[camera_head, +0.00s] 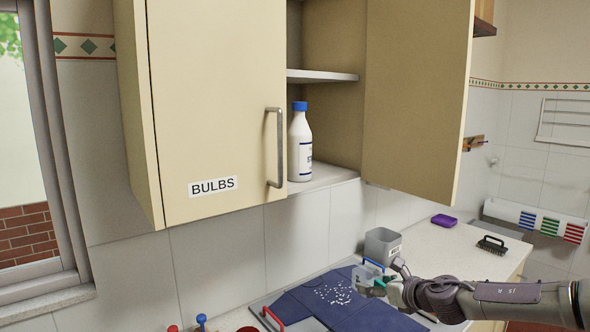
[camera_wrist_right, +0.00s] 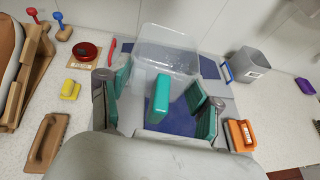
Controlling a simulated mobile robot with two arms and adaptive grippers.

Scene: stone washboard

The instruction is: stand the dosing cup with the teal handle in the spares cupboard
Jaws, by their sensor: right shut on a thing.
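The dosing cup (camera_head: 366,276) is clear and box-shaped. My right gripper (camera_head: 384,284) is shut on its teal handle and holds it over the blue cloth at the worktop. In the right wrist view, the clear cup (camera_wrist_right: 167,48) extends beyond the fingers, with the teal handle (camera_wrist_right: 161,97) between them. The wall cupboard (camera_head: 335,173) stands open on its right side, above and left of the gripper. No "spares" label is readable. Its closed left door (camera_head: 212,90) reads "BULBS". My left gripper is not in view.
A white bottle with blue cap (camera_head: 300,145) stands on the cupboard's bottom shelf, with free room right of it. The open door (camera_head: 417,85) juts out at right. A grey bin (camera_head: 383,244) stands behind the cup. A black brush (camera_head: 492,244) lies at right.

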